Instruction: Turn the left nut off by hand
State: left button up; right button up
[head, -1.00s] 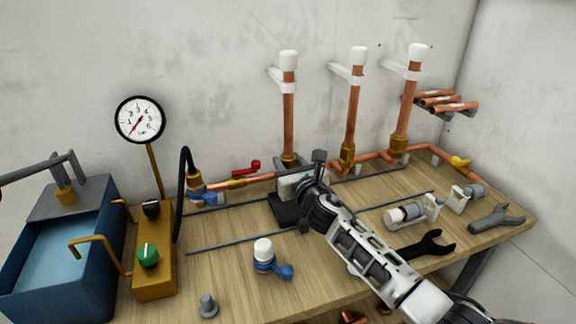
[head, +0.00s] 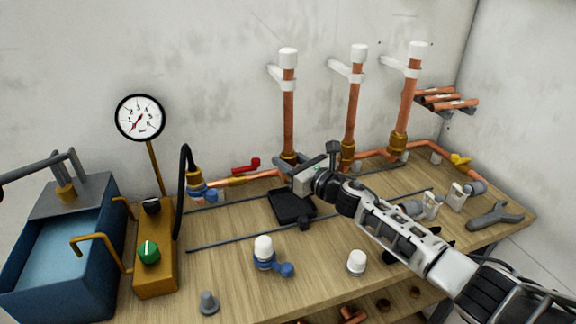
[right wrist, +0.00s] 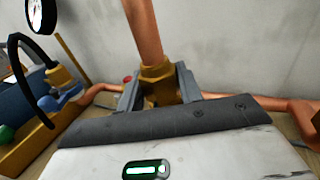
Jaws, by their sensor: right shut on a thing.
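The left nut (head: 288,157) is a brass fitting at the foot of the left upright copper pipe (head: 289,115). My right gripper (head: 284,166) reaches it from the front right, low over the bench. In the right wrist view the grey fingers stand on both sides of the brass nut (right wrist: 158,82), and the jaws are shut on it. The pipe rises from the nut, leaning slightly in that view. The gripper body hides the nut's lower part. My left gripper is not in view.
Two more copper pipes (head: 353,110) (head: 405,105) stand to the right. A black tray (head: 291,206) lies below the gripper. A pressure gauge (head: 139,117) stands left.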

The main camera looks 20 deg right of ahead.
jog(key=shift+n+g+y+b, duration=0.7)
jog(key=shift+n+y+b, duration=0.15)
jog(key=shift+y, duration=0.25)
jog(key=o, duration=0.9)
jog(key=shift+o, duration=0.2)
jog(key=v, duration=1)
jog(key=shift+p, duration=0.4)
